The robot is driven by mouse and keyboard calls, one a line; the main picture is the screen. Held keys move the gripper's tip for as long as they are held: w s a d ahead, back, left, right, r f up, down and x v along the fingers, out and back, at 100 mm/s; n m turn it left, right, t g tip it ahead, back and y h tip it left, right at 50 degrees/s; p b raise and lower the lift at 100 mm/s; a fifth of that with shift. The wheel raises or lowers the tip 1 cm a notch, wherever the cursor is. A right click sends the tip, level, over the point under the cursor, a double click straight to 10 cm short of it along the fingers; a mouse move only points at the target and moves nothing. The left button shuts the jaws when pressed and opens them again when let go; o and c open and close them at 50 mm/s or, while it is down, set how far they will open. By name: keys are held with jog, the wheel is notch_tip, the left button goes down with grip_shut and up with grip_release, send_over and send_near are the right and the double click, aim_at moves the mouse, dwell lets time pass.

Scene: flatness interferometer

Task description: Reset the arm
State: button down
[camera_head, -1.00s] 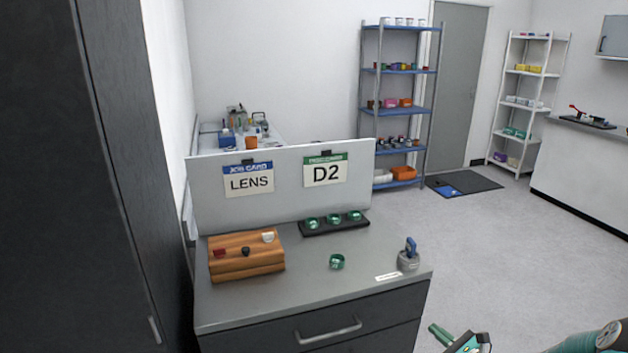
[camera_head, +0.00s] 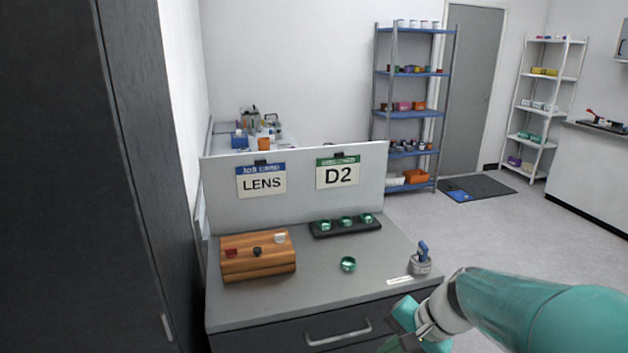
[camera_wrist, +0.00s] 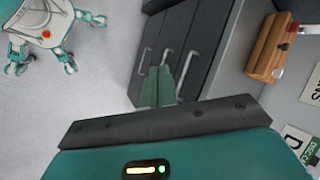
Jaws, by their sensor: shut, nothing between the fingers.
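My teal arm reaches in from the right edge of the head view. My gripper (camera_head: 402,322) is at its end, in front of the grey workbench's drawer side, and its fingertips are hard to make out there. In the wrist view the two green fingers (camera_wrist: 160,86) lie together, shut and empty. They point towards the dark drawers (camera_wrist: 172,50) with pale handles. I see no contact between the gripper and the bench.
The bench top (camera_head: 320,290) holds a wooden box (camera_head: 258,262), a black tray (camera_head: 346,229) of green rings, a loose green ring (camera_head: 348,264) and a grey-blue device (camera_head: 420,260). A dark cabinet (camera_head: 80,180) stands close on the left. Floor is open on the right.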

jog(key=s+d+r+n+t+h, duration=0.1)
jog(key=s+r+n+t+h, duration=0.2)
jog(key=s, duration=0.9)
notch_tip(320, 180, up, 5)
jog(key=n+h, duration=0.3)
jog(key=n, duration=0.1)
jog(key=shift+d+r, duration=0.15)
jog(key=shift+d, duration=0.15)
